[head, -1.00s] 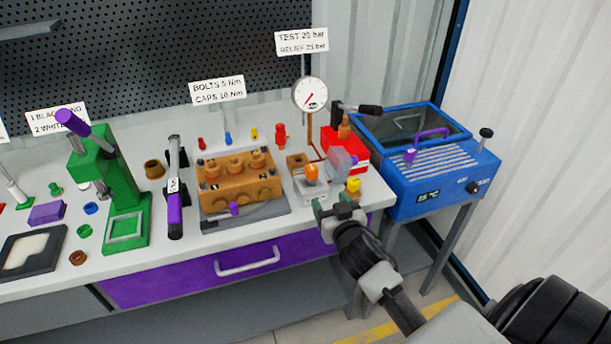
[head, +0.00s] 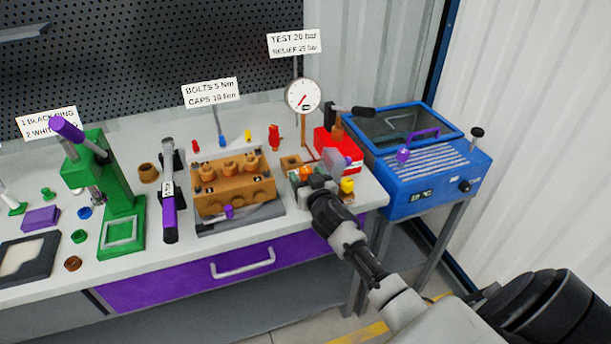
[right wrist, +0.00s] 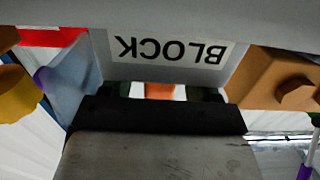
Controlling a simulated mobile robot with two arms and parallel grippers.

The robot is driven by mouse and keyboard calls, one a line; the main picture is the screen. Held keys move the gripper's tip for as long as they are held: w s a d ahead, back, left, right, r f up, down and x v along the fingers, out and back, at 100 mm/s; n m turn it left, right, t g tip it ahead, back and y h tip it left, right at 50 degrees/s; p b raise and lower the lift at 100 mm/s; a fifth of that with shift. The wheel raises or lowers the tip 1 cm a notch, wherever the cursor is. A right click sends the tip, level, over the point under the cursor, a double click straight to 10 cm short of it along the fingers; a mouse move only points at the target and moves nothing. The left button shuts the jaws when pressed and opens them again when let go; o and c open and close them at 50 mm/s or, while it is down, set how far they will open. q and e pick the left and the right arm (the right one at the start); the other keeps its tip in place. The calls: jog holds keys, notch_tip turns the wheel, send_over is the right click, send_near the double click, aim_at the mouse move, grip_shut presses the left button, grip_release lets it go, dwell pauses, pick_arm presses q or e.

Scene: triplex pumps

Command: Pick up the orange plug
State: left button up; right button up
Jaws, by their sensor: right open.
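The orange plug (head: 306,172) stands at the right end of the bench, on a small grey block that is largely hidden by my right gripper in the head view. My right gripper (head: 312,182) is open and sits right at the plug, coming from the front. In the right wrist view a part of the orange plug (right wrist: 160,91) shows between the two dark fingertips (right wrist: 162,93). Whether the fingers touch it, I cannot tell. The grey block (right wrist: 170,72) shows its label BLOCK upside down. My left gripper is not in view.
A yellow-topped part (head: 347,187) stands close right of the gripper, with a translucent piece (head: 334,160) and a red box (head: 340,150) behind. The brown pump block (head: 235,190) is to the left. A blue bath (head: 430,165) stands beyond the bench's right end.

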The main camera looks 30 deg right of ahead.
jog(key=c, duration=1.1)
jog(key=shift+r, duration=0.15)
